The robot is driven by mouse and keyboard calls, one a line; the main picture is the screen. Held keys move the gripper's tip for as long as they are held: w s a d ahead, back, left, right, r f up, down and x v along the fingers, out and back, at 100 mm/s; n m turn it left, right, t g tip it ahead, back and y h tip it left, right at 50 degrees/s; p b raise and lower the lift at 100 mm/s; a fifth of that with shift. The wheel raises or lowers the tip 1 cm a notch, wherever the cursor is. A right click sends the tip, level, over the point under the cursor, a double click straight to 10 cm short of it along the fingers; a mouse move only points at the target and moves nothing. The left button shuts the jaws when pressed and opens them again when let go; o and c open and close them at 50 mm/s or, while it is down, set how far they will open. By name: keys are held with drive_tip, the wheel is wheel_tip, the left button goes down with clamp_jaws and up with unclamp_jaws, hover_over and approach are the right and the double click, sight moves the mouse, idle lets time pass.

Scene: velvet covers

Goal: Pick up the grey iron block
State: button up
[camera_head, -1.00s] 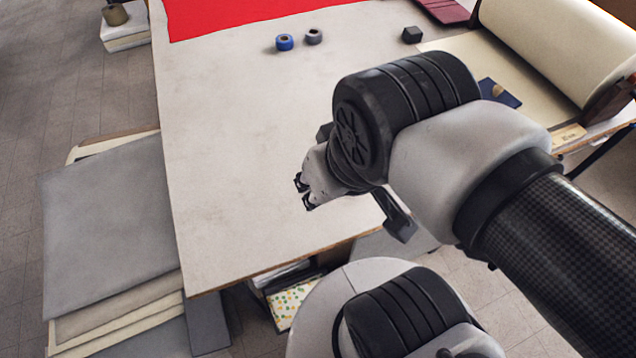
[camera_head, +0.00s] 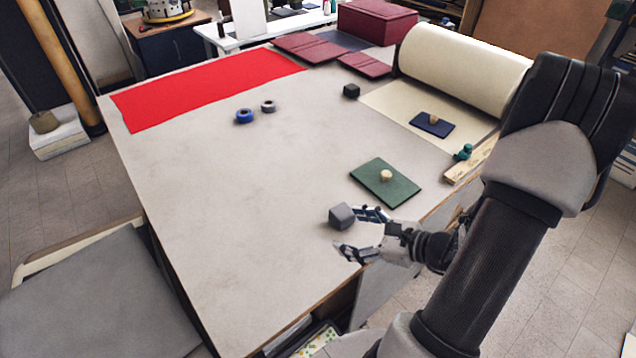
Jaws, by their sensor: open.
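The grey iron block (camera_head: 342,215) is a small dark grey cube on the pale table top (camera_head: 230,190), near the table's front right edge. My gripper (camera_head: 352,231) is open, low over the table, with its fingers pointing left. One fingertip is close to the block's right side and the other is in front of it, nearer the edge. I cannot tell from this view whether a finger touches the block. Another small, darker cube (camera_head: 351,90) sits farther back on the table.
A green board with a knob (camera_head: 385,182) lies just behind the block. A blue board (camera_head: 432,125), a cream roll (camera_head: 463,66) and a teal item (camera_head: 463,153) are at right. Blue (camera_head: 244,116) and grey (camera_head: 268,106) rolls sit near red cloth (camera_head: 200,94). The table's left middle is clear.

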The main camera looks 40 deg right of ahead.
drive_tip(key=s+d+f+m+t+h, duration=0.1)
drive_tip(key=s+d+f+m+h, duration=0.25)
drive_tip(key=d+m, duration=0.3)
drive_tip(key=b, duration=0.2)
approach(345, 213)
drive_tip(key=shift+h, duration=0.45)
drive_tip(key=x, duration=0.5)
drive_tip(key=shift+w+a+f, duration=0.15)
drive_tip(key=shift+a+f, duration=0.1)
drive_tip(key=shift+f, duration=0.15)
drive_tip(key=x, duration=0.2)
drive_tip(key=b+x, duration=0.1)
drive_tip(key=x, duration=0.2)
drive_tip(key=shift+w+a+r, duration=0.1)
drive_tip(key=shift+w, duration=0.3)
drive_tip(key=shift+c, duration=0.4)
clamp_jaws()
drive_tip(key=shift+r, duration=0.1)
